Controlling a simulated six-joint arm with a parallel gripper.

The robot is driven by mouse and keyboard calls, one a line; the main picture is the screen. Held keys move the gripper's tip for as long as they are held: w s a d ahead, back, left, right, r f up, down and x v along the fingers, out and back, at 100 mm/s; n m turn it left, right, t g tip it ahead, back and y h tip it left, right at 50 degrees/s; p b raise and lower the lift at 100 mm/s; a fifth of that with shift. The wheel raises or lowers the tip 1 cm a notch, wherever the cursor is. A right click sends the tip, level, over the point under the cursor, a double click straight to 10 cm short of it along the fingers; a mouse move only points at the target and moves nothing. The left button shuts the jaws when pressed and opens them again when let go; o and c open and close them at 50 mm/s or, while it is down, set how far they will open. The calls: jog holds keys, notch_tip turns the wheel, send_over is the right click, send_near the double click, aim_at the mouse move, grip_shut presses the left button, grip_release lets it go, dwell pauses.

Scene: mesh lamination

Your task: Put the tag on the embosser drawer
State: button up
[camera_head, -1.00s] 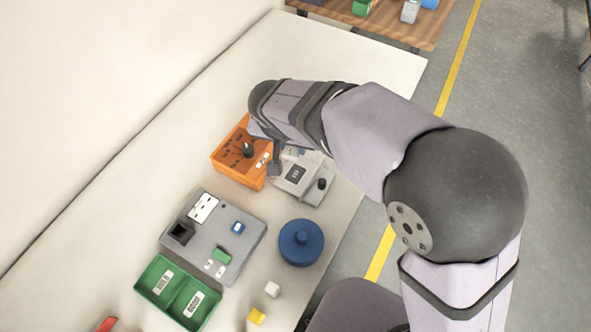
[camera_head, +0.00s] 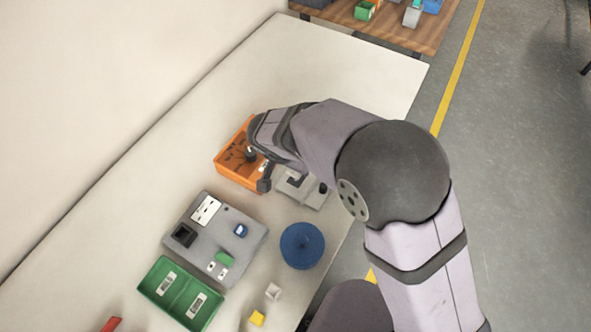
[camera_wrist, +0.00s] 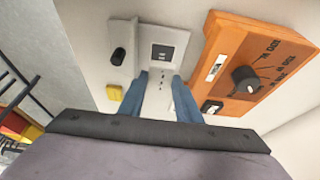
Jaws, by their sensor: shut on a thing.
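The grey embosser (camera_head: 312,200) stands beside the orange box, partly hidden by my arm in the head view. In the wrist view, the embosser (camera_wrist: 176,38) shows a dark display and a black knob at its left. In the head view my gripper (camera_head: 264,185) is low between the orange box and the embosser. Contact with the drawer cannot be told.
The orange box (camera_head: 228,172) with a dial is close on my gripper's other side. A grey panel (camera_head: 205,250), a green tray (camera_head: 181,292), a blue round lidded object (camera_head: 302,245) and small white and yellow blocks stand nearer. The upper table is clear.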

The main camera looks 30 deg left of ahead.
aim_at(294, 172)
jog(key=shift+f+p, duration=0.5)
jog(key=shift+f, duration=1.65)
jog(key=shift+f+b, duration=0.2)
jog(key=shift+b, duration=0.1)
jog(key=o, duration=1)
jog(key=shift+r, duration=0.1)
jog(key=shift+r, duration=0.1)
jog(key=shift+r+p, duration=0.15)
jog(key=shift+p, duration=0.25)
jog(key=shift+s+a+r+b, duration=0.1)
jog(key=shift+s+r+b, duration=0.05)
jog(key=shift+r+b, duration=0.15)
jog(key=b+v, duration=0.3)
jog(key=v, duration=0.8)
jog(key=shift+s, duration=0.15)
